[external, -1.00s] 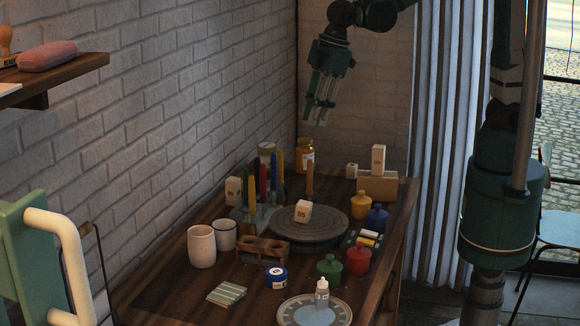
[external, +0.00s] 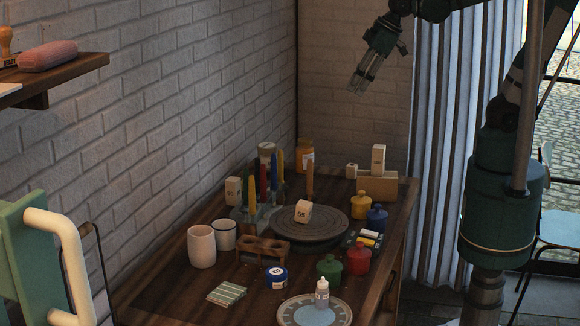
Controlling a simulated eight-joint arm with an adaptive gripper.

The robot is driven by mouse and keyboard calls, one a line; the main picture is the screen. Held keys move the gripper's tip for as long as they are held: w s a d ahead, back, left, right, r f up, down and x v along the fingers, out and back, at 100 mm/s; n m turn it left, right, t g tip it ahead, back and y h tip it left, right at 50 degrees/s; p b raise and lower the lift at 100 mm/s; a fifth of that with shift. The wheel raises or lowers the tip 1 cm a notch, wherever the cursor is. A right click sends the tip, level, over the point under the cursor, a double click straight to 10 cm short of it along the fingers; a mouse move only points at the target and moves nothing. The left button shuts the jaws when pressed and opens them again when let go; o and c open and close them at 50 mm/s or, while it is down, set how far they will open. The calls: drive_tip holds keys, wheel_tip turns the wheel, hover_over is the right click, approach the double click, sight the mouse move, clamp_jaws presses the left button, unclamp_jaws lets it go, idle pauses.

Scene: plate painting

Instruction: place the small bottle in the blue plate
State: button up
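The small bottle (external: 322,295), pale grey with a white cap, stands upright on the blue plate (external: 297,312) at the front of the table. The plate has a light blue centre and a patterned grey rim, and its near edge is cut off by the frame. My gripper (external: 357,89) is high above the back right of the table, in front of the brick wall. It is well apart from the bottle and plate. Nothing shows between its fingers, and the gap between them is too small to judge clearly.
A round grey turntable (external: 308,226) with a numbered block (external: 303,211) is mid-table. Green (external: 329,268), red (external: 358,261), blue (external: 377,218) and yellow (external: 361,205) pots stand at the right. A white cup (external: 202,247) and a wooden rack (external: 263,250) are left. The air above the table is clear.

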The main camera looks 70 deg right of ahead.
drive_tip(key=s+d+f+m+t+h, duration=0.1)
drive_tip(key=s+d+f+m, duration=0.2)
drive_tip(key=s+d, duration=0.5)
drive_tip(key=shift+s+d+m+t, duration=0.4)
drive_tip(key=shift+d+m, duration=0.2)
drive_tip(key=shift+d, duration=1.55)
